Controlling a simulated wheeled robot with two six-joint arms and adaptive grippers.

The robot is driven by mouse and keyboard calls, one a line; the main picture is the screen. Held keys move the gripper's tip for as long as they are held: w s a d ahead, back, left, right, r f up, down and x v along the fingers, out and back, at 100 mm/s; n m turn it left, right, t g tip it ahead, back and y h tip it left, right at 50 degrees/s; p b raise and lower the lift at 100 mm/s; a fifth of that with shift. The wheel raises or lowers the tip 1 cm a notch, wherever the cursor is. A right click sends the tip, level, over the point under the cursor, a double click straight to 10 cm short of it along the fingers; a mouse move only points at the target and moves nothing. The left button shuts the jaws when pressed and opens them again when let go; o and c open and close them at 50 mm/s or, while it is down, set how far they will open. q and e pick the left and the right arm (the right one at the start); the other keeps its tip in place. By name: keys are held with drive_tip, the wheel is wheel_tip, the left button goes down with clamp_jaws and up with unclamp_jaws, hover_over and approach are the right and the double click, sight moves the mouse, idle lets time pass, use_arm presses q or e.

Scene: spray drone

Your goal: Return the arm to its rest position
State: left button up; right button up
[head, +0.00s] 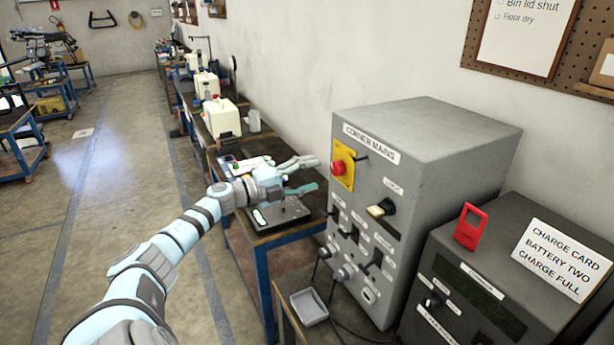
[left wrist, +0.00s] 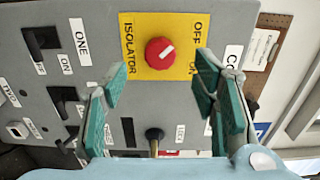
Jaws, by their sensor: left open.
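My left arm reaches in from the lower left in the head view. Its gripper (head: 311,176) is open and empty, in front of the grey corner mains cabinet (head: 455,140). In the left wrist view the open teal fingers (left wrist: 160,110) point at the cabinet's front panel. The red isolator knob (left wrist: 160,53) on its yellow plate shows between and beyond the fingertips; it also shows in the head view (head: 339,166). I see no contact between the fingers and the knob. My right gripper is not in view.
A dark charger box (head: 490,275) stands right of the cabinet, with a red tag (head: 470,227) and a charge card (head: 562,258) on top. A grey tray (head: 309,306) lies below the cabinet's front. A bench with white containers (head: 221,118) runs along the wall.

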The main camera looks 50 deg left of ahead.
use_arm(q)
drive_tip(key=shift+s+a, duration=0.15)
drive_tip(key=shift+s, duration=0.55)
drive_tip(key=shift+w, duration=0.1)
